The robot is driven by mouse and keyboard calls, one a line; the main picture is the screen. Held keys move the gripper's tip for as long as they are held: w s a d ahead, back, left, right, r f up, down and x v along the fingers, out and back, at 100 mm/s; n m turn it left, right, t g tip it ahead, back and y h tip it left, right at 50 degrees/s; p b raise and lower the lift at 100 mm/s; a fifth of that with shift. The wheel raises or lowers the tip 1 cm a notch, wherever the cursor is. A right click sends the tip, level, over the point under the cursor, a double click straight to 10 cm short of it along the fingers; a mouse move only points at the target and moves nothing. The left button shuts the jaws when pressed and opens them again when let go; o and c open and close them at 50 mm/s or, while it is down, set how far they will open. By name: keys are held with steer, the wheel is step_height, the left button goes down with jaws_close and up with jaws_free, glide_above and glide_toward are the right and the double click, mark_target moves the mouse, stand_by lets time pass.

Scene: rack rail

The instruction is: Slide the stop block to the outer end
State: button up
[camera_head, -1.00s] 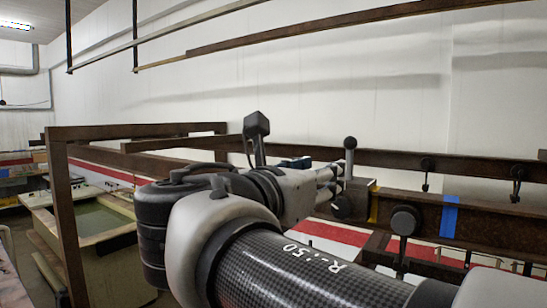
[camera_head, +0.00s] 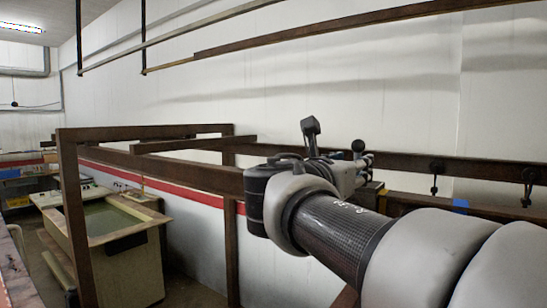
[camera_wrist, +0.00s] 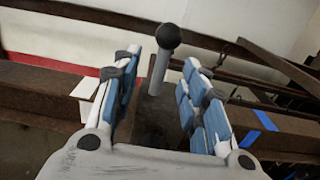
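The stop block (camera_wrist: 155,118) is a dark brown block on the rusty rail (camera_wrist: 40,90). An upright grey post (camera_wrist: 158,72) with a black ball knob (camera_wrist: 167,35) rises from it. In the head view the knob (camera_head: 358,146) shows just beyond my gripper (camera_head: 362,168), and the block is mostly hidden by my arm. In the wrist view my gripper (camera_wrist: 160,66) has its blue-padded fingers on either side of the post and block. Gaps show between the pads and the post. The fingers look open; contact lower down on the block cannot be made out.
Blue tape (camera_wrist: 266,119) marks the rail right of the block. A second rail (camera_head: 430,168) with black hanging knobs (camera_head: 436,167) runs behind. A rusty frame (camera_head: 72,205) and a tank (camera_head: 110,215) stand at left. A white wall is behind.

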steer(key=shift+d, duration=0.15)
steer(key=shift+p+x, duration=0.35)
steer(key=shift+x, duration=0.75)
steer(key=shift+c, duration=0.4)
jaws_close()
